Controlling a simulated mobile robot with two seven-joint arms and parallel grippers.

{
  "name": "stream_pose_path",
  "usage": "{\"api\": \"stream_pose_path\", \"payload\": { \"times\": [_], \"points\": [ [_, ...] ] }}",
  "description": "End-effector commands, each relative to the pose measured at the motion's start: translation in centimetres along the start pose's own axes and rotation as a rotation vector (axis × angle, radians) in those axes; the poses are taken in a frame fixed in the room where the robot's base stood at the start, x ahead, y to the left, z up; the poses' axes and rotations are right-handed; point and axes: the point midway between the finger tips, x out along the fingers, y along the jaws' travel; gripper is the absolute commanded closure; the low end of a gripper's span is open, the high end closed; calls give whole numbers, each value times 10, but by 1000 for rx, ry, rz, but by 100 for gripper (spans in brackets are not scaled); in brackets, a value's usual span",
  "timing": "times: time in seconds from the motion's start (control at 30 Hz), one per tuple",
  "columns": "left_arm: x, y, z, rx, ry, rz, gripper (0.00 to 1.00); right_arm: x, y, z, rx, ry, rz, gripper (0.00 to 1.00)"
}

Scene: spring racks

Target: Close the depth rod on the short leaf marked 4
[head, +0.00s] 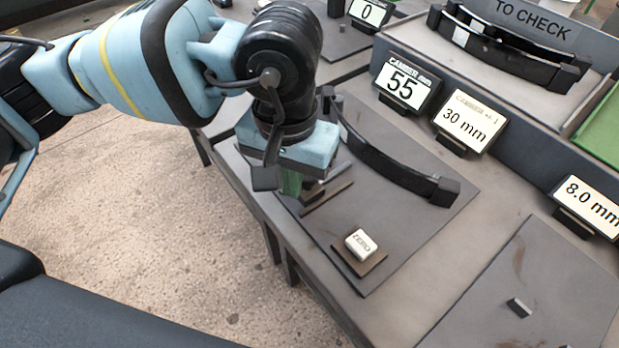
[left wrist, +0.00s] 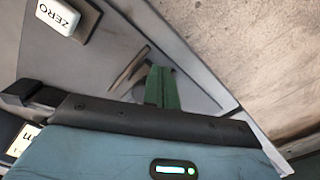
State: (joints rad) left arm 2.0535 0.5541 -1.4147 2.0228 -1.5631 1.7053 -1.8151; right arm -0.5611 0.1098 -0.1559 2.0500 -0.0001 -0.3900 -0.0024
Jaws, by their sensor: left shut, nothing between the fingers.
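My left gripper (head: 290,185) points down over the near part of a dark grey gauge plate (head: 410,228). Its green fingers are together with nothing between them; they also show in the left wrist view (left wrist: 162,88). A long black curved leaf (head: 385,165) lies on the plate to the right of the gripper, its far end partly hidden by my wrist. A thin dark bar (head: 327,197) lies close beside the fingertips and shows in the wrist view (left wrist: 130,68). I cannot tell whether they touch. No mark 4 is readable, and I cannot make out the depth rod for certain.
A white ZERO button (head: 361,243) sits on the plate's near side. A camber display (head: 405,85) reads 55. Signs read 30 mm (head: 470,122) and 8.0 mm (head: 588,205). A TO CHECK tray (head: 560,105) holds black leaves. The bench's near edge drops to open floor.

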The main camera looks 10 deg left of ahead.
Motion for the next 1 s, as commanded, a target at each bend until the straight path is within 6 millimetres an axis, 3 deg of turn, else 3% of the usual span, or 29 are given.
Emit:
{"api": "stream_pose_path", "payload": {
  "times": [1.0],
  "points": [
    [0, 13, -23, -1, 1, 1, 100, 4, 0, 6, 1, -6, -1, 64]
  ]
}}
